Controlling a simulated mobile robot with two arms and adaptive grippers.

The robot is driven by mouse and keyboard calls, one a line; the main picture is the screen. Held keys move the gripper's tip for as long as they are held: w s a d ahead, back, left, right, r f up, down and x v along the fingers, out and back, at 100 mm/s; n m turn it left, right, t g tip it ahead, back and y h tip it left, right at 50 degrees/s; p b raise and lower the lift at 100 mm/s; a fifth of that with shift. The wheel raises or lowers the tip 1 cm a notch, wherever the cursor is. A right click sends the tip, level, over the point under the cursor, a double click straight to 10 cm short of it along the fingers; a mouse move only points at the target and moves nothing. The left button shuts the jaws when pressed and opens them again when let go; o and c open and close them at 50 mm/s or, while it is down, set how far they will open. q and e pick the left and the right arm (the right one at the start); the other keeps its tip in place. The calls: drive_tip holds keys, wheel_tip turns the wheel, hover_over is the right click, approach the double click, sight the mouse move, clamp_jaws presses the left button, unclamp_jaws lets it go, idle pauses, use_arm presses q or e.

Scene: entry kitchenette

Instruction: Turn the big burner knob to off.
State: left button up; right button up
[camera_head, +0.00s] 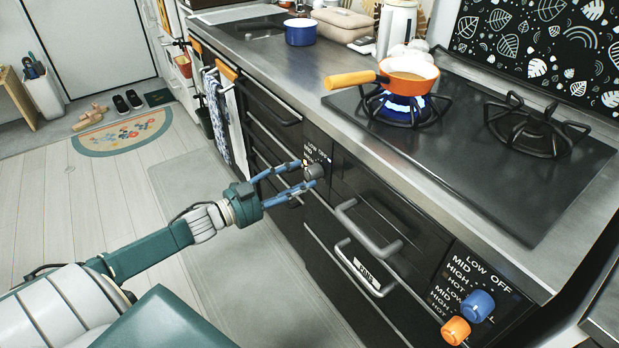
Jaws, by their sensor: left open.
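A dark grey round knob (315,171) sits on the left control panel of the stove front, beside white LOW, OFF, MID and HIGH marks. My left gripper (306,174) is open, with its blue fingers reaching to this knob, one above and one below it in the picture. Whether they touch it, I cannot tell. The left burner (401,112) has a blue flame under an orange pan (409,69). The right burner (535,130) shows no flame. My right gripper is not in view.
A second panel at the right has a blue knob (478,306) and an orange knob (456,330). Drawer handles (366,235) stick out between the panels. The pan's handle (350,79) points left over the counter. The floor (110,180) before the cabinets is clear.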

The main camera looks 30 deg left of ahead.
sight(307, 176)
use_arm(q)
drive_tip(key=shift+x, duration=1.9)
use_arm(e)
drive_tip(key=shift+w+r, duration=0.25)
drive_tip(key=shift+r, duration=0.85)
